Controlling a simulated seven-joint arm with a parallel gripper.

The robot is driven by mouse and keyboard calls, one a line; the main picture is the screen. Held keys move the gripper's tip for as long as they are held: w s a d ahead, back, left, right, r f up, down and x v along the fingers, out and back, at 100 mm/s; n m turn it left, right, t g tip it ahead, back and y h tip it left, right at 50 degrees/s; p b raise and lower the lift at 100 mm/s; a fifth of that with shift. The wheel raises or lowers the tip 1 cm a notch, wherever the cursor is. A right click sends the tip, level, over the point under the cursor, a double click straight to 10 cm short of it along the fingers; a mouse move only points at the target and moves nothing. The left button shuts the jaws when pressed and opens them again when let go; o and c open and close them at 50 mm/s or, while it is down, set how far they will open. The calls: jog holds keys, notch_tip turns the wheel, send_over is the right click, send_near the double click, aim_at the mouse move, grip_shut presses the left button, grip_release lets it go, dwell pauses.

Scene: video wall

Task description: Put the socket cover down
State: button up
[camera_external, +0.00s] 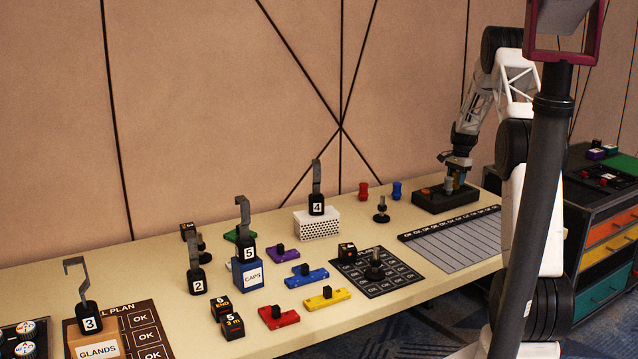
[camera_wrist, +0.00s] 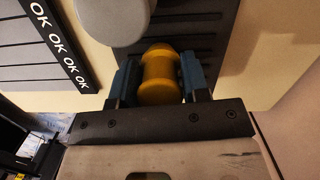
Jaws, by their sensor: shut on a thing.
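The socket cover appears to be the yellow spool-shaped piece (camera_wrist: 158,75) between the blue fingers of my gripper (camera_wrist: 155,82) in the wrist view. My gripper is shut on it. In the external view my gripper (camera_external: 458,176) is low over the dark tray (camera_external: 432,204) at the back right of the table. The yellow piece is small there, and I cannot tell whether it touches the tray. A grey round-topped post (camera_wrist: 112,20) stands beside it in the wrist view.
A red spool (camera_external: 363,190) and a blue spool (camera_external: 397,189) stand left of the tray. A grey board with an OK strip (camera_external: 455,240) lies in front. A white perforated block (camera_external: 317,224) carries hook 4. A dark pole (camera_external: 535,200) blocks part of the right side.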

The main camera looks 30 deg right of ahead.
jog(key=shift+f, duration=0.15)
jog(key=o, duration=0.9)
notch_tip(320, 180, up, 12)
jog(key=d, duration=0.1)
jog(key=shift+d, duration=0.2)
jog(key=shift+w, duration=0.1)
jog(key=shift+a+r, duration=0.1)
jog(key=shift+r, duration=0.1)
dwell(0.3)
